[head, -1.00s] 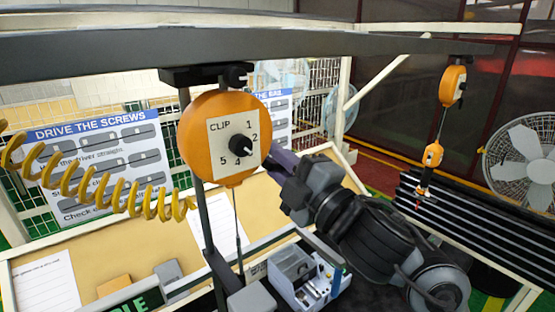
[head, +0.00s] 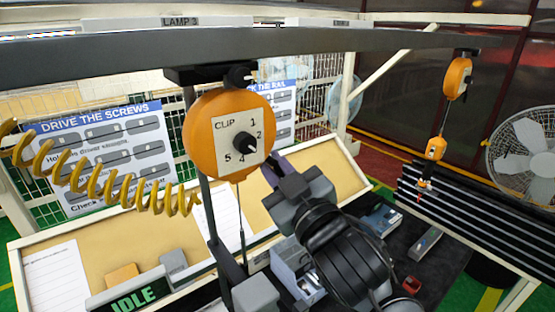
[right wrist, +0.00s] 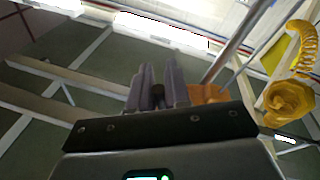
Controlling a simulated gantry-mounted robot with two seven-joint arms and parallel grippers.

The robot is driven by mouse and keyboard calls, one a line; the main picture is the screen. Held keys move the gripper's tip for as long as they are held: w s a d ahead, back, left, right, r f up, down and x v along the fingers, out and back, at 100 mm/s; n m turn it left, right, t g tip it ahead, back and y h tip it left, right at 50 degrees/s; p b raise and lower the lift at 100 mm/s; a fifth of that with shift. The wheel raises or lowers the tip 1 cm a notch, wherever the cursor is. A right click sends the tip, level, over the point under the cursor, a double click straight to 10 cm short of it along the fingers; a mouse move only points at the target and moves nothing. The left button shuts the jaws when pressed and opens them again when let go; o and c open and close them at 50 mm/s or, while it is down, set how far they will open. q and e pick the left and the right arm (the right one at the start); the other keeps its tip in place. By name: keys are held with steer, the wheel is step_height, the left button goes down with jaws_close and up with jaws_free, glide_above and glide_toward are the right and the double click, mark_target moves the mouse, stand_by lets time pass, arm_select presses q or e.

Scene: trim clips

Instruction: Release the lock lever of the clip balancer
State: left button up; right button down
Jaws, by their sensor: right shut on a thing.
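The clip balancer (head: 228,135) is a round orange housing hanging from the dark overhead rail. Its white dial face reads CLIP with numbers, and a black knob (head: 244,145) sits on it. My right gripper (head: 270,170) is at the housing's lower right side, its purple-grey fingers close against the edge. In the right wrist view, the fingers (right wrist: 157,92) are shut on a small dark piece, the lock lever (right wrist: 157,95), mostly hidden between them. The orange housing (right wrist: 207,94) shows just right of the fingers. My left gripper is not in view.
A yellow coiled hose (head: 100,185) hangs at the left. The dark overhead rail (head: 330,43) crosses above. Below stand a bin of parts (head: 292,262) and an IDLE sign (head: 135,292). A second orange balancer (head: 457,78) hangs at the right, clear of my arm.

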steer(key=shift+s+a+f+m+h+p, duration=0.15)
steer(key=shift+m+h+p, duration=0.15)
steer(key=shift+m, duration=0.7)
steer(key=shift+s+a+m+h+p, duration=0.1)
steer(key=shift+m+h+p, duration=0.15)
steer(key=shift+m, duration=0.75)
steer(key=c, duration=1.2)
jaws_free()
steer(key=shift+o, duration=0.2)
steer(key=shift+s, duration=0.1)
steer(key=b+v, duration=0.2)
steer(key=v, duration=0.8)
steer(key=shift+s, duration=0.35)
